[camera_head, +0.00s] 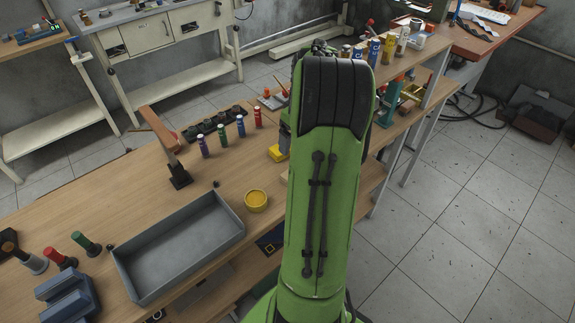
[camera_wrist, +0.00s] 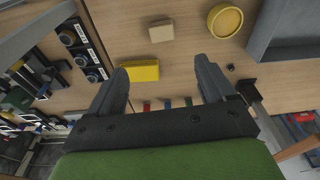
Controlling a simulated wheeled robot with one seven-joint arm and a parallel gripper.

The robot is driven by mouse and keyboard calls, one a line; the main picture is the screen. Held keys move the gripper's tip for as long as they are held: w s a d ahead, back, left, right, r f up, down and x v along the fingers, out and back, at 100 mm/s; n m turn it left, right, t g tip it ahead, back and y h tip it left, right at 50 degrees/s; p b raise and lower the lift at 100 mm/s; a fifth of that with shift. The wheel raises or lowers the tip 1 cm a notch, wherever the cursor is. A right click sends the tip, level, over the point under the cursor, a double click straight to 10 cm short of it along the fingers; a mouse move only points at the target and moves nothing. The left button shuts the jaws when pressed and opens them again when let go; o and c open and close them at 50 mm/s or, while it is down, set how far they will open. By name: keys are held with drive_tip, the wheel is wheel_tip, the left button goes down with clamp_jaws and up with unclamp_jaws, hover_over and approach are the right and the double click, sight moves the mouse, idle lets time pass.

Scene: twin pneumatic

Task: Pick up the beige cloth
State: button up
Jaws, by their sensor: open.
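A small beige block-like piece (camera_wrist: 162,31), which may be the folded beige cloth, lies on the wooden bench in the wrist view. It is ahead of my fingertips, between a yellow block and a yellow round dish. In the head view only a sliver of it (camera_head: 285,176) shows beside my green arm. My gripper (camera_wrist: 162,70) is open, with its two dark fingers spread apart and nothing held between them. The fingers appear above the bench, apart from the beige piece.
The yellow block (camera_wrist: 139,70) lies close by the left finger in the wrist view. The yellow dish (camera_head: 256,200) stands beside a grey tray (camera_head: 125,275). Several small coloured bottles (camera_head: 222,137) stand behind, near a dark post (camera_head: 178,176).

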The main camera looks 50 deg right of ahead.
drive_tip(key=f+b, duration=0.1)
drive_tip(key=f, duration=0.2)
drive_tip(key=w+f+b, duration=0.1)
drive_tip(key=f, duration=0.3)
drive_tip(key=f+b, duration=0.1)
drive_tip(key=f, duration=0.3)
drive_tip(key=shift+w+a+f, duration=0.1)
drive_tip(key=shift+w+a, duration=0.05)
drive_tip(key=shift+w, duration=0.25)
drive_tip(key=f, duration=0.3)
drive_tip(key=f+b, duration=0.1)
drive_tip(key=shift+w+f, duration=0.2)
drive_tip(key=shift+w, duration=0.2)
drive_tip(key=shift+r, duration=0.1)
drive_tip(key=shift+c, duration=0.8)
drive_tip(key=c, duration=1)
